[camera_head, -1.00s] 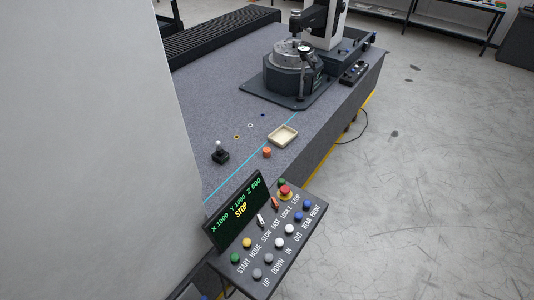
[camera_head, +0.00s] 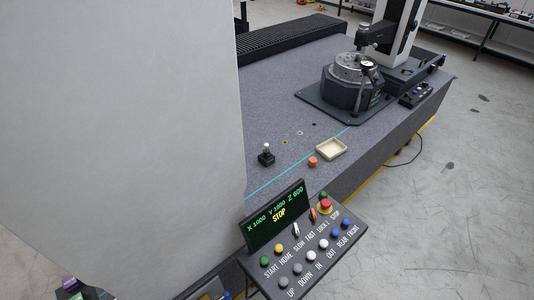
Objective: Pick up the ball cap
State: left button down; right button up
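No ball cap can be told for certain. A small orange cylinder (camera_head: 312,162), perhaps a cap, stands on the granite bed (camera_head: 290,105) near its front edge. A white ball on a black base (camera_head: 266,155) stands to its left, close to the pale column. Neither of my grippers is in view.
A control panel (camera_head: 300,245) with a screen and several buttons juts out in front of the bed. A large pale column (camera_head: 120,120) blocks the left. A dark round fixture (camera_head: 357,85) stands on the bed.

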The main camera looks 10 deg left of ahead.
aim_at(313, 162)
jog(key=u, duration=0.7)
jog(key=i+l+u, duration=0.15)
jog(key=l+u, duration=0.8)
jog(key=l, duration=0.15)
jog(key=l+u, duration=0.45)
jog(key=k+l, duration=0.05)
jog(key=l, duration=0.05)
